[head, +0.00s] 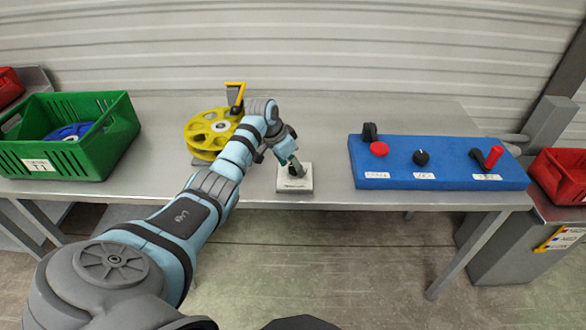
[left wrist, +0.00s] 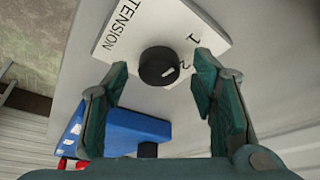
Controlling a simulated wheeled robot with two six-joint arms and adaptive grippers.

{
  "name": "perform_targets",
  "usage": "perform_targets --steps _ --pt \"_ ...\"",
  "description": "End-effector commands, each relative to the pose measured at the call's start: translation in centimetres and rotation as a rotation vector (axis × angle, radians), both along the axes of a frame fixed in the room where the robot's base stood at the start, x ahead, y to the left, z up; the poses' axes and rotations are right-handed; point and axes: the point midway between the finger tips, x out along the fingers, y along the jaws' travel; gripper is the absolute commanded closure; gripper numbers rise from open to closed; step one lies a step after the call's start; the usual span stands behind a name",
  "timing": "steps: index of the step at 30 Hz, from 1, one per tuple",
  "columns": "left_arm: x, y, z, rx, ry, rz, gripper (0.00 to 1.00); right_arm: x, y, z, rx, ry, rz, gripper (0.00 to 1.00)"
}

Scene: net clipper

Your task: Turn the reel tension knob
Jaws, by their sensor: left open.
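The tension knob (left wrist: 159,66) is a round black knob on a white plate (left wrist: 128,22) printed "TENSION", with the numbers 1 and 2 beside the knob. In the head view the plate (head: 295,188) lies near the table's front edge, and the knob is mostly hidden by my left gripper (head: 293,167). In the left wrist view my left gripper (left wrist: 162,64) is open, with one green finger on each side of the knob and a gap to each. I cannot tell how far down the fingertips reach. My right gripper is not in view.
A yellow reel (head: 207,133) stands left of the plate, partly behind my left arm. A blue control panel (head: 452,165) with knobs and a red lever is to the right. A green crate (head: 100,150) sits at the left. Red bins stand at both sides.

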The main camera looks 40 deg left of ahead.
Motion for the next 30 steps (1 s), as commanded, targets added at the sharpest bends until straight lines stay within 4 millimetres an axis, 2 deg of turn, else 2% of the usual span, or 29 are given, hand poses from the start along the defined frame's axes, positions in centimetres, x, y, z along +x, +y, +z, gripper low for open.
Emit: perform_targets --steps 3,10,18,19,26,30 --pt "0.3 -0.1 -0.6 0.001 0.0 -0.001 0.48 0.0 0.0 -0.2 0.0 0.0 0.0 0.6" --pt "0.3 -0.1 -0.6 0.001 -0.001 -0.001 0.49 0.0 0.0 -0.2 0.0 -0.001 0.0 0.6" --pt "0.3 -0.1 -0.5 0.001 0.0 -0.001 0.93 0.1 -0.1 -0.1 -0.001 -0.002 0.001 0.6" --pt "0.3 -0.1 -0.5 0.001 0.0 -0.001 0.95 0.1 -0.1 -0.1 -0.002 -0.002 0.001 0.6" --pt "0.2 -0.1 -0.4 0.001 0.001 0.016 0.95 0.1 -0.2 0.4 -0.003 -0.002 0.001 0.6" --pt "0.2 -0.2 -0.2 0.0 0.001 0.057 0.95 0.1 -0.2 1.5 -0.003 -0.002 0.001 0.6"
